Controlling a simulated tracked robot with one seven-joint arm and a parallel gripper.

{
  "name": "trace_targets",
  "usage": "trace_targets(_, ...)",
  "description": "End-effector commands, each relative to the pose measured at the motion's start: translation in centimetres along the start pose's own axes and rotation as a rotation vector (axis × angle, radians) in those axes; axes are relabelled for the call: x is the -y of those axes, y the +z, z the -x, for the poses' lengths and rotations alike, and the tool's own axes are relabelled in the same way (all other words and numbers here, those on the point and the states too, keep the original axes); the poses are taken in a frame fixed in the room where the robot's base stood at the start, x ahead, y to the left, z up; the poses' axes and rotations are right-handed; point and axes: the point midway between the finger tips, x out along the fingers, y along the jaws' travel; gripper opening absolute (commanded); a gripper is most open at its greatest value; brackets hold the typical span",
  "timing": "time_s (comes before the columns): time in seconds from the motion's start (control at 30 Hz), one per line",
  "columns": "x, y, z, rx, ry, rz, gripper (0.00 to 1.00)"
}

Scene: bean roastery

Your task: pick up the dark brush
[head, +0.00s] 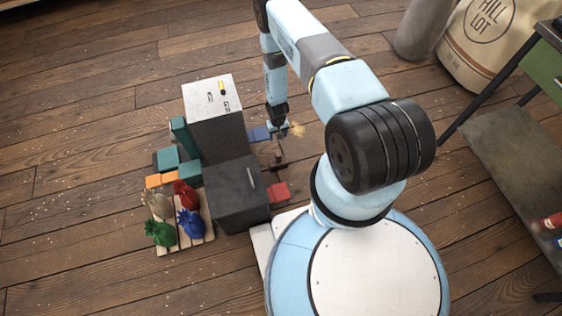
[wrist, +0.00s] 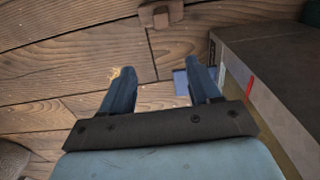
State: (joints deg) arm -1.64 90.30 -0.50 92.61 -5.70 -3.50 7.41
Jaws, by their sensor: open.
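My gripper (head: 283,130) is open and points down over the wooden floor, beside the tall grey box. In the wrist view its two blue fingers (wrist: 160,76) stand apart with only floor planks between them. A small dark brown object (head: 278,157), perhaps the dark brush, lies on the floor nearer my base than the gripper. A brown piece (wrist: 160,13), probably part of it, shows at the top edge of the wrist view, cut off by the frame. A tan, bristly tuft (head: 297,130) lies just right of the gripper, partly hidden by a finger in the wrist view.
A tall grey box with a pale top (head: 210,92) and a lower dark box (head: 236,195) stand left. A blue block (head: 260,133) sits close to the gripper, a red block (head: 278,192) nearer me. Coloured sacks (head: 187,222) stand on a pallet. Open floor lies beyond.

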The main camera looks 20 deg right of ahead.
Motion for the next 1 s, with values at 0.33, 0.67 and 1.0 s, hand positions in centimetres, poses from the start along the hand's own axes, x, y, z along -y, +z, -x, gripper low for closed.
trace_targets(0.33, 0.1, 2.0, -3.7, 0.01, -0.003, 0.001, 0.62)
trace_targets(0.67, 0.1, 2.1, -8.6, 0.011, -0.003, 0.001, 0.62)
trace_targets(1.0, 0.1, 2.1, -11.2, 0.01, -0.003, 0.001, 0.62)
